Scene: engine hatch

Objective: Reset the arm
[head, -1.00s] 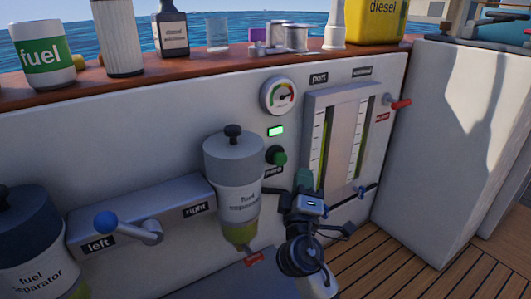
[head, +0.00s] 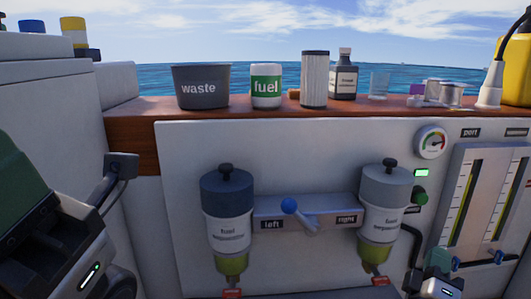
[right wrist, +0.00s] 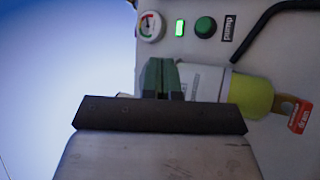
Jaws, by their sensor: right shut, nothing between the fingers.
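My right gripper (head: 440,258) is low at the right edge of the head view, in front of the panel below the pump button (head: 419,195). In the right wrist view its green fingers (right wrist: 161,78) are together and empty, pointing toward the panel near the right fuel separator (right wrist: 250,93). That separator also shows in the head view (head: 384,210). My left gripper (head: 22,190) is large and close at the left edge, partly cut off; its fingertips cannot be made out.
A waste bin (head: 200,87), fuel can (head: 266,88), filter (head: 314,80) and bottle (head: 344,77) stand on the wooden ledge (head: 140,130). A gauge (head: 432,141) is at the right.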

